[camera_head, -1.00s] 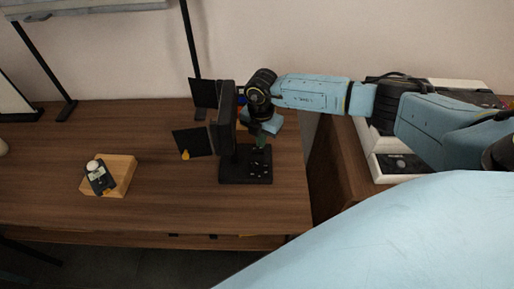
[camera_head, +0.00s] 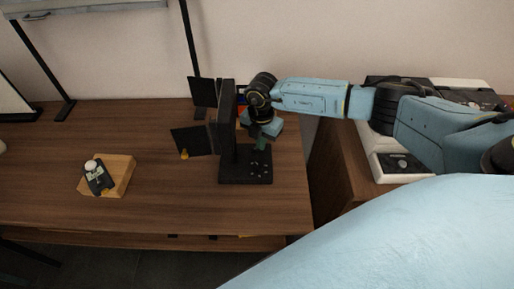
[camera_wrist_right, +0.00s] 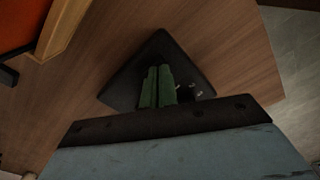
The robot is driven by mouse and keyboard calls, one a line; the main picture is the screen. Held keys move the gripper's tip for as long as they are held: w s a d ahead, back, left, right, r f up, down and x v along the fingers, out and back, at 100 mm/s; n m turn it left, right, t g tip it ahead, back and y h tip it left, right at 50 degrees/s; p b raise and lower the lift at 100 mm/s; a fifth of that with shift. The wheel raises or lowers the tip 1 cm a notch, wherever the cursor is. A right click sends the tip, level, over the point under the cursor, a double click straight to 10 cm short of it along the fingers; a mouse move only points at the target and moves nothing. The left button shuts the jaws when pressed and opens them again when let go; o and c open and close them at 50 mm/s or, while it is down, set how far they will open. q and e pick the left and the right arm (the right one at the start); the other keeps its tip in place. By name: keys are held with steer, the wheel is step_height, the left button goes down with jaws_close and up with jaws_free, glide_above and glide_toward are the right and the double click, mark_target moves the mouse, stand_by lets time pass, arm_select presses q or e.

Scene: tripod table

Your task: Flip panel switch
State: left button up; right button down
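A black panel (camera_head: 230,176) with an upright dark plate stands on the wooden table near its right end. Several small light switches (camera_head: 258,168) sit on its base. In the right wrist view the dark base (camera_wrist_right: 150,55) lies below the fingers, with small light switches (camera_wrist_right: 197,90) just right of them. My right gripper (camera_head: 262,144) points down over the back part of the base. Its green fingers (camera_wrist_right: 157,83) are together with nothing seen between them. I cannot tell whether the tips touch the panel. My left gripper is not in view.
A wooden block (camera_head: 122,178) with a small dark device on it lies at the left. Dark square plates (camera_head: 190,141) stand left of the panel. A side cabinet (camera_head: 340,165) with white trays (camera_head: 385,174) is at the right. The table front (camera_head: 190,205) is clear.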

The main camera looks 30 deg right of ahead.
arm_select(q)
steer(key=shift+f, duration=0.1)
arm_select(e)
steer(key=shift+a+f, duration=0.1)
steer(key=shift+f, duration=0.1)
steer(key=shift+r+p, duration=1.25)
steer(key=shift+r, duration=0.15)
steer(key=shift+r+p, duration=0.6)
steer(key=shift+r, duration=0.05)
steer(key=shift+r+p, duration=0.65)
steer(key=shift+r, duration=0.05)
steer(key=shift+r+p, duration=0.6)
steer(key=shift+r, duration=0.3)
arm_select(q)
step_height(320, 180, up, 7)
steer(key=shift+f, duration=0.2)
arm_select(e)
steer(key=shift+f, duration=0.1)
